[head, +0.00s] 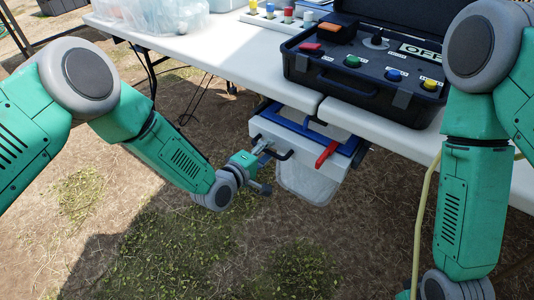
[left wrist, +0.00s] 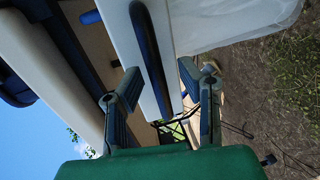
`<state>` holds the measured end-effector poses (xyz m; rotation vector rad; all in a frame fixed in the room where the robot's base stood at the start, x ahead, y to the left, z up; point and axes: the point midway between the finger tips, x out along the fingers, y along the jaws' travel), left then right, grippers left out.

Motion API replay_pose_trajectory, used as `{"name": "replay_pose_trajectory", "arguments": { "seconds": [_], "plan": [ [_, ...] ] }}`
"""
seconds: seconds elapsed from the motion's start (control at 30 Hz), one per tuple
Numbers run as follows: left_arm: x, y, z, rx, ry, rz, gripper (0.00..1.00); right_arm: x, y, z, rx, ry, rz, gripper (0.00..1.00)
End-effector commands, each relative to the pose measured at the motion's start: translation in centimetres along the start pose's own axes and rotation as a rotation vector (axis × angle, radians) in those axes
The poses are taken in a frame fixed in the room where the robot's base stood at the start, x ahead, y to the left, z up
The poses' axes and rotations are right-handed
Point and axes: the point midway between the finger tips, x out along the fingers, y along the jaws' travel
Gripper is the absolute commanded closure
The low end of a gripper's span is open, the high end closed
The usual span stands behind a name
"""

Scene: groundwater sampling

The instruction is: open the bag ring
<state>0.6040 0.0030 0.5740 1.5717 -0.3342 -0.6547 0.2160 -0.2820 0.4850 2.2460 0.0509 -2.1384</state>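The bag ring assembly hangs at the table's front edge in the head view: a white frame (head: 268,132) with blue edges, a black handle (head: 286,155) on its left front and a red lever (head: 327,154) on its right. A translucent bag (head: 309,184) hangs below. My left gripper (head: 264,146) is at the left end of the black handle; I cannot tell if it touches. In the left wrist view the left gripper's (left wrist: 169,82) fingers are wide apart, with the white frame (left wrist: 155,65) beyond and partly between them. My right gripper is out of view.
A black case (head: 365,65) with coloured buttons stands on the white table (head: 225,50) above the assembly. A bottle rack (head: 285,18) and plastic bags (head: 160,12) are farther back. A yellow hose (head: 424,210) hangs beside my right arm. Open ground lies below.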

Motion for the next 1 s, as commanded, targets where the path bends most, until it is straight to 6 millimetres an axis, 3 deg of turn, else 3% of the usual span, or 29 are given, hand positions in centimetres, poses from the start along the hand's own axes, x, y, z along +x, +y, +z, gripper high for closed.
{"name": "replay_pose_trajectory", "arguments": {
  "seconds": [0.3, 0.4, 0.77, 1.0],
  "plan": [
    [0.2, 0.0, 0.0, -0.001, 0.000, -0.001, 0.68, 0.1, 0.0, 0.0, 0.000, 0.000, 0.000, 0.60],
    [0.2, 0.0, 0.0, 0.000, 0.000, -0.001, 1.00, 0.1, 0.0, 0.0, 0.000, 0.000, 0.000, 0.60],
    [-0.5, -0.2, 0.0, -0.001, 0.000, -0.005, 1.00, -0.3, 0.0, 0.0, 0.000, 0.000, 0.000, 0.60],
    [-5.0, -1.0, -0.1, -0.006, 0.001, -0.012, 1.00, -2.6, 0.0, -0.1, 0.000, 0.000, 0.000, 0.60]
  ]
}}
